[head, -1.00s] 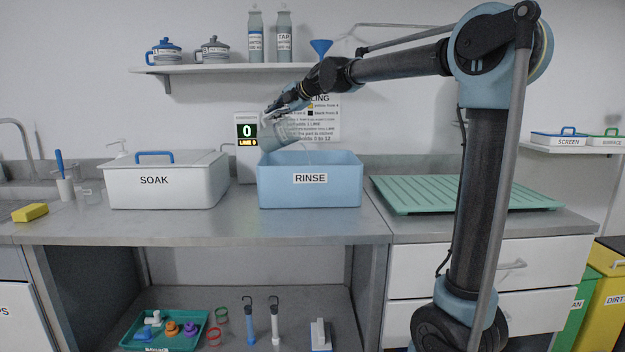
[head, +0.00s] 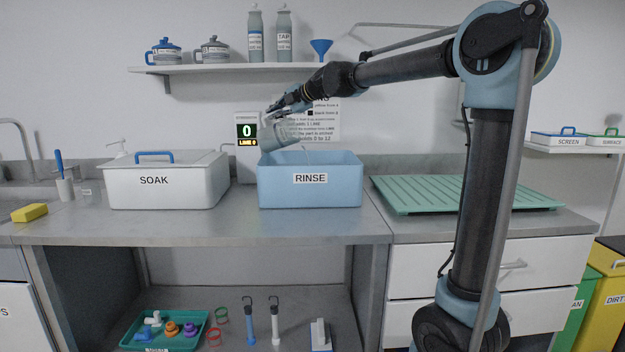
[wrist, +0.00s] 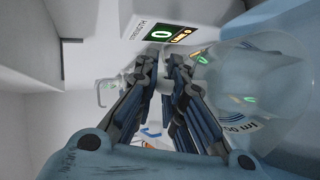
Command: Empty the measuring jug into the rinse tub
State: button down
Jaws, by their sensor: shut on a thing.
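The measuring jug (head: 284,137) is a clear grey vessel, held tilted above the left part of the rinse tub. My gripper (head: 276,107) is shut on it at its upper side. In the wrist view my gripper (wrist: 165,65) shows its two dark fingers close together, and the see-through jug (wrist: 255,90) with a printed ml mark fills the right side. The rinse tub (head: 311,194) is a blue open box labelled RINSE on the steel counter. Its inside is mostly hidden by its front wall, and I cannot tell how much liquid is in the jug.
A white lidded SOAK tub (head: 165,187) stands left of the rinse tub. A white display unit (head: 246,165) reading 0 stands behind, close to the jug. A green ribbed drainboard (head: 460,194) lies to the right. A shelf (head: 225,69) with bottles and a blue funnel is above.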

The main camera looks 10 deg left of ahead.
jog(key=shift+s+d+f+m+t+y, duration=0.15)
jog(key=shift+d+y, duration=0.3)
jog(key=shift+d, duration=0.55)
jog(key=shift+w+d+f+m+t+y, duration=0.2)
jog(key=shift+d+y, duration=0.25)
jog(key=shift+d, duration=0.5)
dwell(1.3)
